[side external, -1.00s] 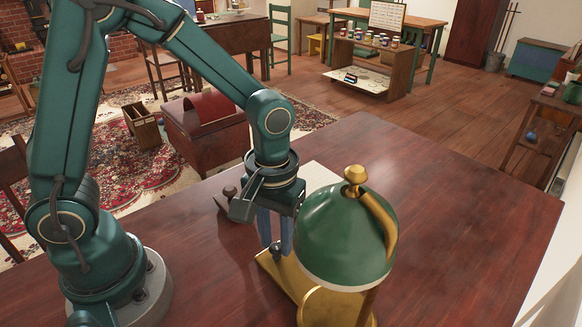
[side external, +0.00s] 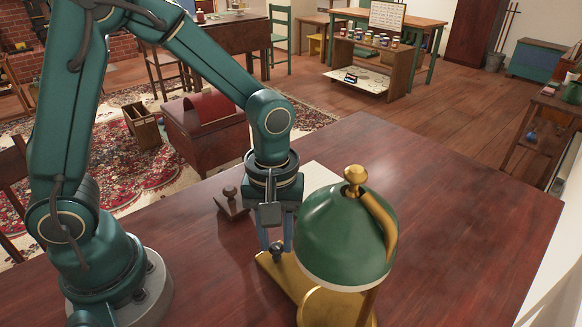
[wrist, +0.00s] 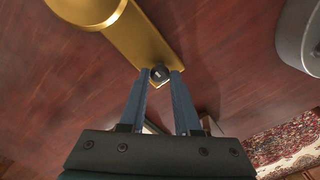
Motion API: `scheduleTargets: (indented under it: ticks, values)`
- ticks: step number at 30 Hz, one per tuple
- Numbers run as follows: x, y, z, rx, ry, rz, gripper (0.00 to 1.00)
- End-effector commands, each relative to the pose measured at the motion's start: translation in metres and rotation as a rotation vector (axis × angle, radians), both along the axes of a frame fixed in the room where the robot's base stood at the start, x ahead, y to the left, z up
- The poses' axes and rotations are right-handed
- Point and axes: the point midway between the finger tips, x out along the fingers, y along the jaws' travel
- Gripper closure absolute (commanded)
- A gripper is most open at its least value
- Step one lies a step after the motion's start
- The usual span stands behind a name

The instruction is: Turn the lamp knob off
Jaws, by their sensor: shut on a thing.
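The lamp has a green dome shade (side external: 340,235) and a brass base (side external: 270,268) on the dark red wooden table. The small dark lamp knob (side external: 277,250) stands on the end of the base. In the wrist view the lamp knob (wrist: 160,74) sits between the fingertips, with the brass base (wrist: 145,35) beyond it. My gripper (side external: 277,248) points straight down beside the shade. My gripper (wrist: 160,75) is shut on the knob with its blue fingers on either side. The shade hides part of the base in the side view.
A dark stamp-like object with a round handle (side external: 231,200) lies left of my gripper. A pale sheet (side external: 322,178) lies behind the gripper. The table (side external: 460,220) is clear to the right of the lamp.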

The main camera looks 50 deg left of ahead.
Motion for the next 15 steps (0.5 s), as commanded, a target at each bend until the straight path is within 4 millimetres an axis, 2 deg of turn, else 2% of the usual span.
scheduleTargets:
  ticks: [5, 6, 8, 9, 15]
  values:
    - [0.0004, -0.0003, 0.0003, -0.001, -0.001, 0.002, 1.00]
    - [0.0004, -0.0003, 0.0003, -0.001, -0.001, 0.002, 0.65]
    - [0.0004, -0.0003, 0.0003, -0.001, -0.001, 0.002, 0.42]
    - [0.0004, -0.0003, 0.0003, -0.001, -0.001, 0.002, 0.39]
    - [0.0003, -0.0001, 0.0001, -0.001, -0.001, 0.000, 0.39]
